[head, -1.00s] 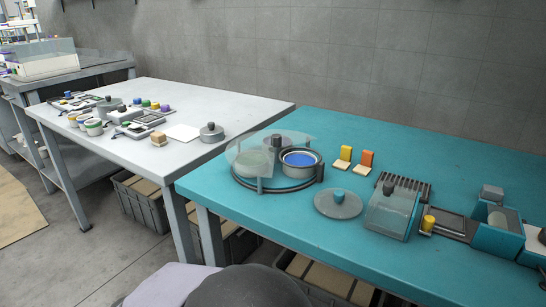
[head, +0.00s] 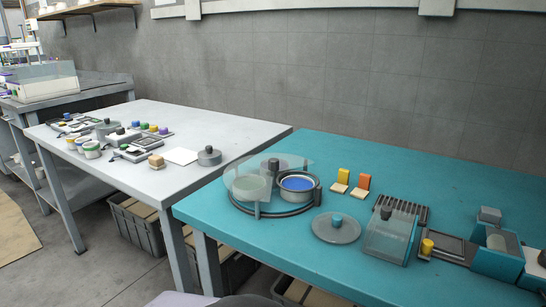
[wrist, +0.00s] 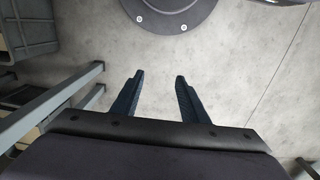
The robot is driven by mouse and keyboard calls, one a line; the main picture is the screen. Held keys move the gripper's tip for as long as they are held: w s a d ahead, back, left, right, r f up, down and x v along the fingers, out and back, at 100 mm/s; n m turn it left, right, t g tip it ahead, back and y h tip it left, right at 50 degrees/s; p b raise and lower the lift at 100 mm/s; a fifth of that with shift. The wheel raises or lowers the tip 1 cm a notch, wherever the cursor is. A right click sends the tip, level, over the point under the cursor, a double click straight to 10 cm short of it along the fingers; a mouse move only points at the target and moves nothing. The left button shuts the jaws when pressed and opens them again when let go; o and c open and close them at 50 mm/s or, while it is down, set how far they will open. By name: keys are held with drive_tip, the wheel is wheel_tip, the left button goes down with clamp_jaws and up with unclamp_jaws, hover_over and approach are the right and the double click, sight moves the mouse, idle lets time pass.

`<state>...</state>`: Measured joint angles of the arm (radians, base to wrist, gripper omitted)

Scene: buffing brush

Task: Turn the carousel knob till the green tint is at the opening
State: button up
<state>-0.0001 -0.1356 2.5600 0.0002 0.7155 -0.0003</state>
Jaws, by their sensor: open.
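The carousel (head: 241,206) stands at the left end of the teal table, with a clear cover over much of it. Its dark knob (head: 274,164) stands up near the middle. A pot with blue tint (head: 297,184) sits at the uncovered right side. Another pot (head: 250,186) is under the clear cover, and its tint looks grey-green through it. I cannot make out a clear green tint. My gripper (wrist: 159,78) is open and empty in the wrist view, above the grey floor and away from the carousel. It is not seen in the head view.
A clear-covered box (head: 388,238) is to the right. A white table (head: 215,116) with pots and tools adjoins on the left. Grey bins (wrist: 28,30) are below.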

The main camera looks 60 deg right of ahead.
drive_tip(key=w+r+t+p, duration=0.1)
drive_tip(key=w+r+p, duration=0.2)
drive_tip(key=r+p, duration=1.25)
drive_tip(key=w+r+t+p, duration=0.1)
drive_tip(key=w+r+p, duration=0.2)
drive_tip(key=r+p, duration=1.25)
drive_tip(key=w+d+r+m+p, duration=0.5)
drive_tip(key=w+d+r+p, duration=0.15)
drive_tip(key=r+p, duration=0.4)
drive_tip(key=w+d+m+h, duration=0.25)
drive_tip(key=d+m, duration=0.25)
drive_tip(key=d, duration=0.4)
drive_tip(key=m+g, duration=0.5)
drive_tip(key=m, duration=1.2)
approach(274, 159)
drive_tip(key=f, duration=0.1)
drive_tip(key=shift+h, duration=0.35)
drive_tip(key=shift+a+p+x, duration=0.15)
drive_tip(key=shift+p+x, duration=0.75)
drive_tip(key=shift+x, duration=0.9)
drive_tip(key=shift+a+p+x, duration=0.15)
drive_tip(key=shift+p+x, duration=0.75)
drive_tip(key=shift+x, duration=0.9)
drive_tip(key=shift+s, duration=0.15)
drive_tip(key=shift+c, duration=0.2)
